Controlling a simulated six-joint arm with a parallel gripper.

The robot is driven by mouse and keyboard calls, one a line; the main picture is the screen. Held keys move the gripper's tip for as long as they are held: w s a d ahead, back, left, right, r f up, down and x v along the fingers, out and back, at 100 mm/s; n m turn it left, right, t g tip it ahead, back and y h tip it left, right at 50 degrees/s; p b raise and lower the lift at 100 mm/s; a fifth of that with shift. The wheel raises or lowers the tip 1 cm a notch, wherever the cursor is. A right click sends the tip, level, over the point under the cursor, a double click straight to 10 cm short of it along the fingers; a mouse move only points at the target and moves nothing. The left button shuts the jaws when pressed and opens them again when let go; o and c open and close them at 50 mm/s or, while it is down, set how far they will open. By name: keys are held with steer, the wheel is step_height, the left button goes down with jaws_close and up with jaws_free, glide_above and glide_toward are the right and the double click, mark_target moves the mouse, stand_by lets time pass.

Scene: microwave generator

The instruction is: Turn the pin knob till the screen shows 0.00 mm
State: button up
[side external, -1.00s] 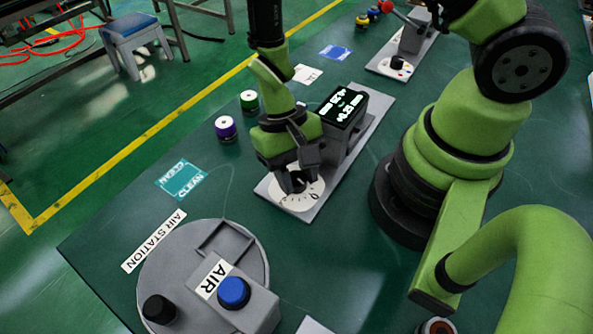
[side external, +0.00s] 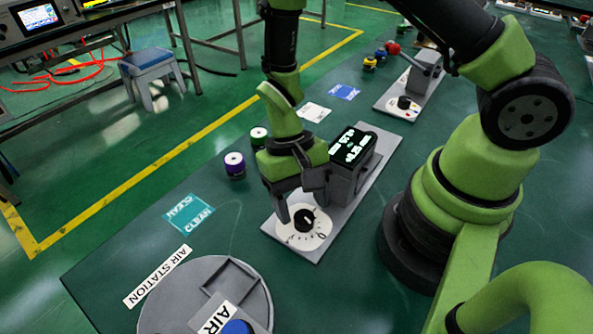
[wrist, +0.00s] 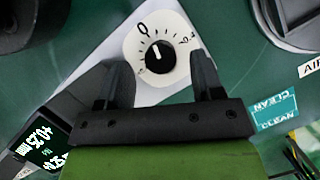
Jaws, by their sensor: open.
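The pin knob (side external: 304,219) is a small black knob on a round white dial (side external: 320,232) with tick marks. In the wrist view the knob (wrist: 159,56) lies beyond and between my fingertips, and its white mark points up and slightly left, roughly toward the "0". My gripper (side external: 303,204) is open, pointing down just above the knob, with a finger on either side; no contact is clear. The screen (side external: 353,147) on the grey box behind the dial is lit with a lower line ending in mm; its digits are too small to read surely.
A teal CLEAN card (side external: 188,214) lies flat on the table. The round grey air station (side external: 180,285) is at the front left. Another dial unit (side external: 405,104) stands at the back.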

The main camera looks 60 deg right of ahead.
mark_target(304, 217)
steer(key=v, duration=0.7)
steer(key=shift+r, duration=0.3)
steer(key=s+n+t, duration=0.1)
steer(key=n, duration=0.5)
steer(key=s+a+n+t+h, duration=0.1)
steer(key=n, duration=0.5)
steer(key=s+n+t+h, duration=0.1)
steer(key=n+t, duration=0.1)
steer(key=n, duration=0.4)
steer(key=shift+s+a, duration=0.15)
steer(key=shift+a, duration=0.2)
steer(key=shift+f, duration=4.8)
steer(key=c, duration=0.9)
